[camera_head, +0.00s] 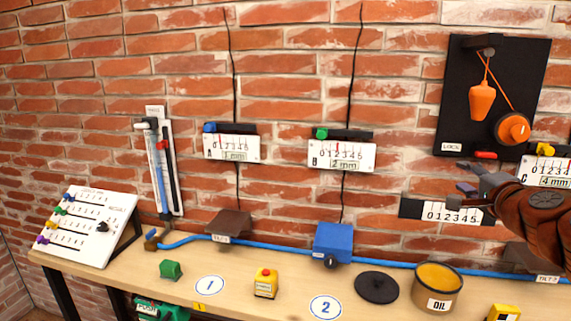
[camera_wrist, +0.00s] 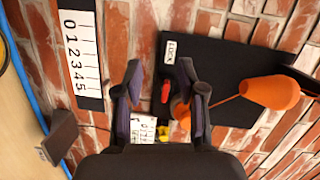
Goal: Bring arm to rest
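My gripper (camera_head: 464,177) is at the right in the camera_head view, in front of the brick wall and just below the black pulley board (camera_head: 462,95). My brown arm comes in from the right edge. In the wrist view my gripper (camera_wrist: 160,72) has its two dark fingers spread apart with nothing between them. The red lock lever (camera_wrist: 165,91) of the board shows beyond the gap, and I cannot tell how far off it is. The 012345 scale (camera_head: 452,211) is just below the gripper in the camera_head view.
A wooden bench (camera_head: 230,290) runs below with an oil can (camera_head: 437,288), a black lid (camera_head: 377,287), a blue box (camera_head: 333,243) and a yellow button box (camera_head: 266,283). An orange weight (camera_head: 482,102) hangs on the board. A blue hose (camera_head: 282,252) runs along the back.

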